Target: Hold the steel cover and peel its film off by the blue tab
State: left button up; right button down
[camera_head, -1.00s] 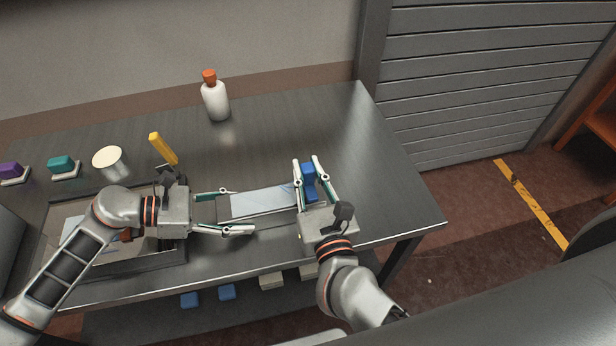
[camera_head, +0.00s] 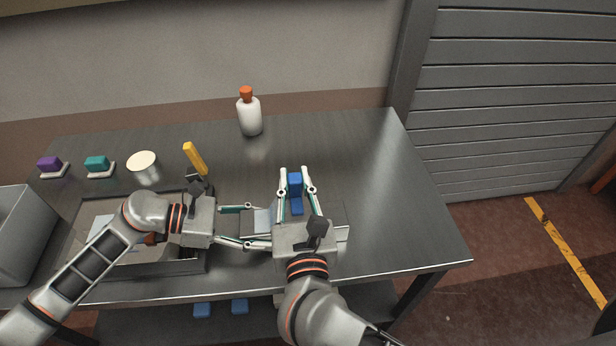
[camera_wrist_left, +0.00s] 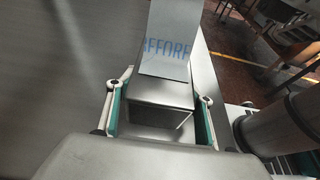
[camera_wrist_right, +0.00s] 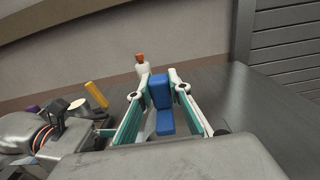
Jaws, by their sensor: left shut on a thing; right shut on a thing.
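The steel cover (camera_wrist_left: 160,93) lies between the fingers of my left gripper (camera_head: 258,226), which is shut on it. In the head view, a grey part of the cover (camera_head: 334,215) shows right of my right gripper. A pale film with blue lettering (camera_wrist_left: 170,42) shows over the cover in the left wrist view. My right gripper (camera_head: 295,172) is shut on the blue tab (camera_head: 296,205); the tab also shows in the right wrist view (camera_wrist_right: 161,103). The right gripper's body hides the middle of the cover in the head view.
A tray (camera_head: 187,268) stands under my left arm, with a grey bin (camera_head: 22,235) beyond it. A white bottle (camera_head: 249,117), a yellow-handled tool (camera_head: 194,158), a round pot (camera_head: 143,168) and small teal (camera_head: 97,162) and purple (camera_head: 50,162) blocks stand at the back. The table's right side is clear.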

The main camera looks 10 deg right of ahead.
jog(key=w+a+r, duration=0.1)
jog(key=w+r, duration=0.5)
jog(key=r, duration=0.2)
jog(key=shift+w+r, duration=0.35)
jog(key=shift+w, duration=0.05)
dwell(0.3)
dwell(0.4)
pick_arm(q)
jog(key=o, duration=1.6)
jog(key=v, duration=1.1)
jog(key=shift+f, duration=0.1)
jog(key=shift+s+a+r, duration=0.1)
jog(key=shift+a+r, duration=0.1)
jog(key=shift+a, duration=0.25)
